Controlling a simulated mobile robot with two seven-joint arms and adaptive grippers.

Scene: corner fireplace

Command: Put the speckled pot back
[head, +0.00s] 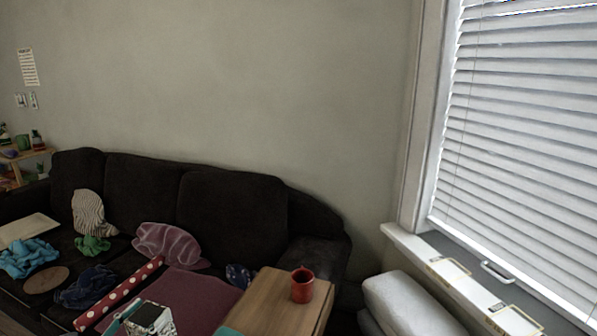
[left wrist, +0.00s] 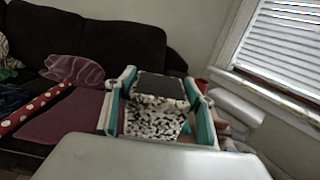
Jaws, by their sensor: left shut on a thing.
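The speckled pot (left wrist: 154,120) is black and white with a dark, squarish top. In the left wrist view it sits between the two teal-edged fingers of my left gripper (left wrist: 160,100), which is shut on it. In the head view the pot (head: 151,318) shows at the bottom edge, with its lower part cut off by the frame. What lies directly beneath it is hidden.
A wooden table (head: 270,305) bears a red mug (head: 302,286). A small shelf (head: 28,155) stands far left. A white padded seat (head: 410,305) is by the window sill.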

